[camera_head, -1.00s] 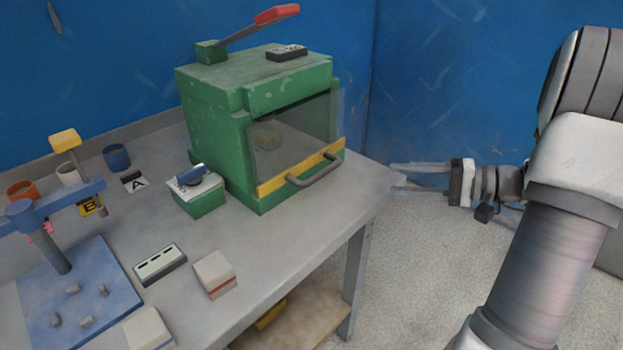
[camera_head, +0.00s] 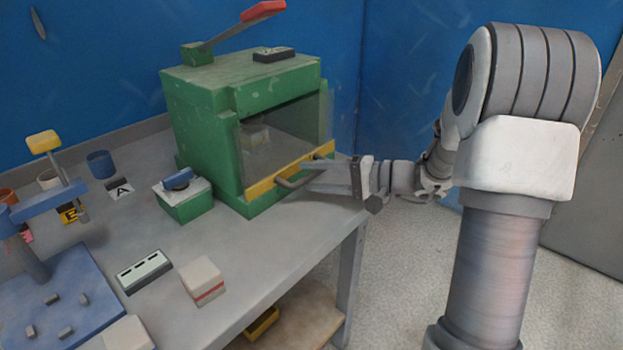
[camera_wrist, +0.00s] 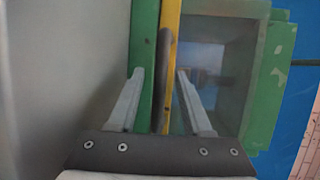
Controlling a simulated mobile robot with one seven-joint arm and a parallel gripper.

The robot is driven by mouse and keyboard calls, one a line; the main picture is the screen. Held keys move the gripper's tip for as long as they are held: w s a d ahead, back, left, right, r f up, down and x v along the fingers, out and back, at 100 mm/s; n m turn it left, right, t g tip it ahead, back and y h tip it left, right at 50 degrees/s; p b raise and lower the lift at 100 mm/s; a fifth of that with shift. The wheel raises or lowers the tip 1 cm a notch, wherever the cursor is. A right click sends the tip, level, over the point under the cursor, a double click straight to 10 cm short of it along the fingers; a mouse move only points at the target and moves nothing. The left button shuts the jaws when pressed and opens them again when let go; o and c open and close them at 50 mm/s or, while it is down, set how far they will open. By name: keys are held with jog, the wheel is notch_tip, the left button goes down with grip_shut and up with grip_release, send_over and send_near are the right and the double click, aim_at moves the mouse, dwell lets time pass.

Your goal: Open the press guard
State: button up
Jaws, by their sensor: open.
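The green press (camera_head: 200,125) stands on the table with a clear guard (camera_head: 285,135) across its front. The guard is down, with a yellow bar (camera_head: 262,186) along its lower edge and a grey handle (camera_head: 290,183) on the bar. My gripper (camera_head: 308,180) is at the handle from the right, with its jaws open. In the wrist view the handle (camera_wrist: 164,60) and the yellow bar (camera_wrist: 172,45) lie between the two spread fingers of my gripper (camera_wrist: 160,78). I cannot tell whether a finger touches the handle.
A green switch box (camera_head: 183,198) stands left of the press. A white box with a red stripe (camera_head: 203,281) and a grey-green block (camera_head: 144,271) lie in front. A blue stand (camera_head: 60,300) is at left. A red-gripped lever (camera_head: 262,12) rises above the press.

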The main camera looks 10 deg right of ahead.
jog(key=shift+w+a, duration=0.2)
jog(key=shift+a, duration=0.15)
grip_shut()
dwell(1.2)
